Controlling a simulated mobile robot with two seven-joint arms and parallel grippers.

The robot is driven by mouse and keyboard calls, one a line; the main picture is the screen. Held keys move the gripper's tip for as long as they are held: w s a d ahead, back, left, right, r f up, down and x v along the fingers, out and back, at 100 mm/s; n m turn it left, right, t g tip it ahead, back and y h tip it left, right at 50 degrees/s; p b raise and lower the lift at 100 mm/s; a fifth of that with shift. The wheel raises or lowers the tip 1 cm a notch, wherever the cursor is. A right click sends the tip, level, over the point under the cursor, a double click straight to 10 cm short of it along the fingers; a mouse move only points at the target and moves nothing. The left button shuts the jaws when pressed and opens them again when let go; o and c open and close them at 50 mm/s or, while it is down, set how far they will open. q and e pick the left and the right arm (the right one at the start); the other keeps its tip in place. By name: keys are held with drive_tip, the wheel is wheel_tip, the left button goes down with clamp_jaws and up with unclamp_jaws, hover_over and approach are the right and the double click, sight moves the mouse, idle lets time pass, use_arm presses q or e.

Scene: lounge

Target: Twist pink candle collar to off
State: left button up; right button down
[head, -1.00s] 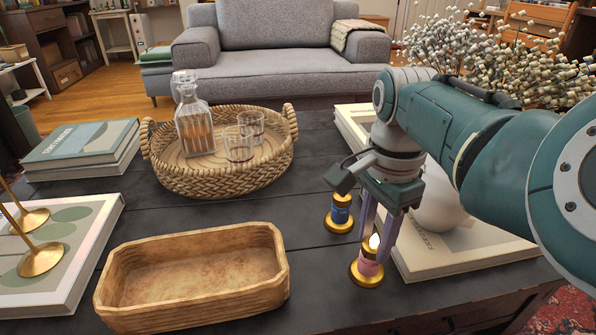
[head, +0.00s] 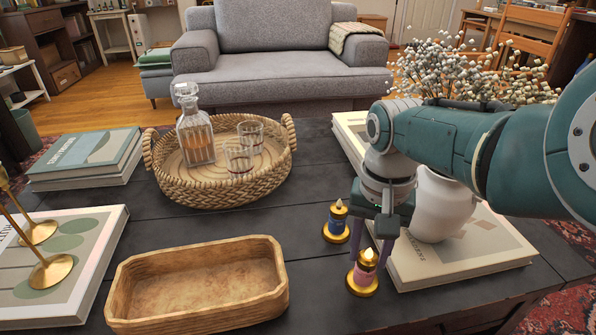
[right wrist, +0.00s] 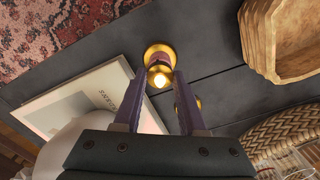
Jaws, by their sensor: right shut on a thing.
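The pink candle (head: 364,277) stands upright on the dark table, with a gold base, a pink collar band and a gold top. Its pale flame-shaped tip looks bright in the head view and glows in the right wrist view (right wrist: 160,80). My right gripper (head: 370,260) reaches down from above, its purple fingers shut on the pink candle around its collar. In the right wrist view the candle is between the fingertips (right wrist: 154,65). The fingers hide part of the collar. The blue candle (head: 336,226) stands just behind and to the left, with a dull tip. My left gripper is not in view.
A wooden bowl (head: 118,300) lies to the left. Behind it is a woven tray (head: 220,196) with a decanter and two glasses. A large book (head: 440,276) bearing a white vase (head: 440,205) is close on the right. Bare table lies between bowl and candles.

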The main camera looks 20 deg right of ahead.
drive_tip(key=n, duration=0.3)
drive_tip(key=shift+n, duration=0.4)
drive_tip(key=n, duration=0.3)
drive_tip(key=shift+n+p, duration=0.3)
drive_tip(key=n, duration=0.5)
drive_tip(key=shift+n, duration=1.1)
drive_tip(key=shift+c, duration=2.2)
unclamp_jaws()
